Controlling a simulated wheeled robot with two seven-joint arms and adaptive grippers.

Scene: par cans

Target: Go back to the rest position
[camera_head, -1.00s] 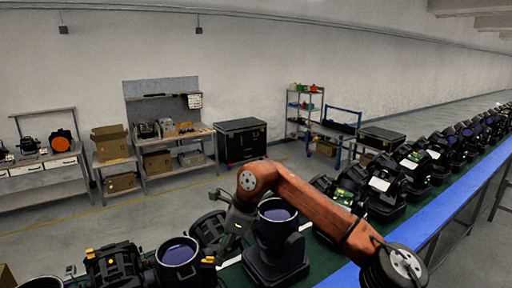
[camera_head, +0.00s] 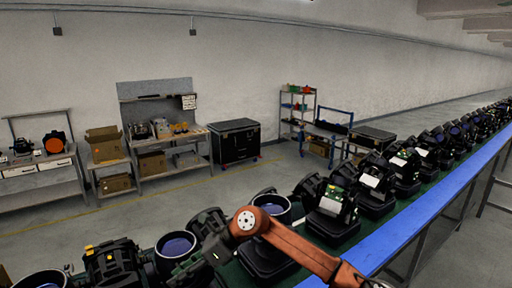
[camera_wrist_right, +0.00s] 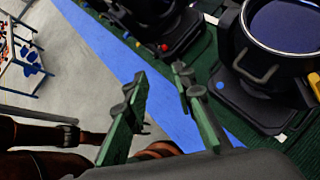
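My right gripper (camera_head: 196,262) is low in the head view, at the end of my orange-brown arm, over the row of par cans. In the right wrist view its two green fingers stand apart (camera_wrist_right: 160,84), with nothing between them but floor and a blue strip behind. A black par can with a dark lens (camera_head: 177,245) is just left of the gripper, and another (camera_head: 272,207) stands behind my arm, partly hidden. A large par can (camera_wrist_right: 283,30) fills the upper right of the wrist view, apart from the fingers. My left gripper is not in view.
Several par cans line a green belt with a blue edge (camera_head: 432,213) running to the far right. Workbenches with cardboard boxes (camera_head: 104,144), a black case (camera_head: 236,140) and a shelf rack (camera_head: 297,104) stand along the wall. The floor between is clear.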

